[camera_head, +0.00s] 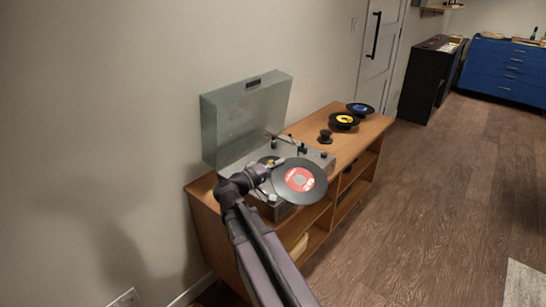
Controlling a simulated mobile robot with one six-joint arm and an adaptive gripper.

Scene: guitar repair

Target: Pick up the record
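A black record with a red label (300,181) is tilted above the front right part of the turntable (318,158) and overhangs its edge. My gripper (270,180) is at the record's left edge and appears shut on it; the fingertips are small and partly hidden. Another disc with a yellowish label (267,160) shows partly on the turntable, behind my gripper. A record with a yellow label (344,119) and one with a blue label (361,108) lie at the right end of the cabinet top.
The turntable's clear lid (245,115) stands open against the wall. A small black knob-like object (325,136) stands on the wooden cabinet (378,128) right of the turntable. The wood floor (430,200) in front is open. A blue drawer chest (503,70) and a dark cabinet (425,80) stand far back.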

